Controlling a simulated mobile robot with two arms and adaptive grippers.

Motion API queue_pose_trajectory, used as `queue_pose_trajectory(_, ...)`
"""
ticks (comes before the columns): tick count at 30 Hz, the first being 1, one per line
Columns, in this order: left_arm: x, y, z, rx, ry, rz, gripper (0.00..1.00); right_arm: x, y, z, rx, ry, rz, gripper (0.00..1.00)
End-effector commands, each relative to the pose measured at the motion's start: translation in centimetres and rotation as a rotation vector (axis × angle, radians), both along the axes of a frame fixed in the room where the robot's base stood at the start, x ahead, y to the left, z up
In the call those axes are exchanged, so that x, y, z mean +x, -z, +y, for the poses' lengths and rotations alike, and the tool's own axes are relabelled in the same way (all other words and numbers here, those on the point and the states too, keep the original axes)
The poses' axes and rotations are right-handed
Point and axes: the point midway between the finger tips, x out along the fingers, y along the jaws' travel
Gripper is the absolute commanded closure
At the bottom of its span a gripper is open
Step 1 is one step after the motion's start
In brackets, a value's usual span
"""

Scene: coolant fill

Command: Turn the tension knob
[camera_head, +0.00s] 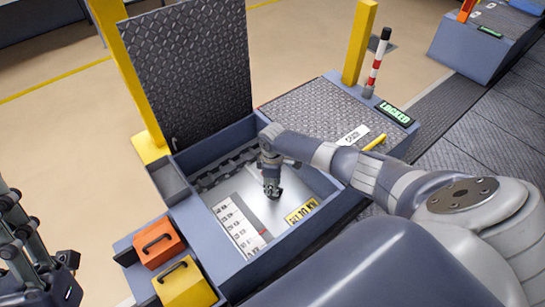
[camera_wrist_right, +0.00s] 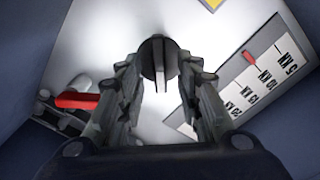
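The tension knob (camera_wrist_right: 147,62) is a dark round disc with a pale raised bar, on the pale panel inside the open box. My right gripper (camera_wrist_right: 159,75) reaches down to it with fingers apart, one on each side of the knob; I cannot tell whether they touch it. In the head view the right gripper (camera_head: 272,192) is over the box floor and hides the knob. A white kN scale (camera_wrist_right: 245,90) with a red marker lies beside it; the scale also shows in the head view (camera_head: 238,226). My left gripper (camera_head: 35,250) is at the lower left, partly cut off, away from the box.
The box's tread-plate lid (camera_head: 195,65) stands raised at the back. A yellow label (camera_head: 301,210) is inside the box. Orange (camera_head: 160,243) and yellow (camera_head: 184,284) handled blocks sit at the front left. A covered section with a green LOCKED sign (camera_head: 394,114) is at right.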

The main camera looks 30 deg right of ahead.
Motion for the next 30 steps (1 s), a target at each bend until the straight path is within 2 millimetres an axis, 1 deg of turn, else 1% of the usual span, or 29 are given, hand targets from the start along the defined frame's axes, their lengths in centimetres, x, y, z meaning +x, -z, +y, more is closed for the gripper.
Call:
queue_pose_trajectory(8, 0.0, 0.0, 0.0, 0.0, -0.001, -0.001, 0.6, 0.0, -5.1, -0.1, -0.002, -0.002, -0.004, 0.68)
queue_pose_trajectory(9, 0.0, 0.0, 0.0, 0.0, -0.001, -0.001, 0.6, 0.1, -6.0, -0.1, -0.002, -0.003, -0.005, 0.68)
queue_pose_trajectory(12, 0.0, 0.0, 0.0, 0.0, -0.001, -0.001, 0.6, 0.0, -7.8, -0.1, -0.002, -0.003, -0.004, 0.68)
queue_pose_trajectory(15, 0.0, 0.0, 0.0, 0.0, -0.001, -0.001, 0.6, 0.1, -9.3, 0.0, 0.0, -0.002, -0.003, 0.68)
queue_pose_trajectory(18, 0.0, 0.0, 0.0, 0.0, -0.001, -0.001, 0.6, 0.0, -10.1, 0.0, -0.001, -0.003, -0.001, 0.68)
queue_pose_trajectory(21, 0.0, -0.1, 0.0, 0.0, -0.001, -0.002, 0.6, 0.0, -10.5, 0.0, -0.001, -0.002, -0.001, 0.68)
queue_pose_trajectory(30, 0.0, -0.1, 0.0, 0.001, 0.0, -0.002, 0.6, 0.0, -10.6, 0.0, -0.001, -0.002, -0.001, 0.68)
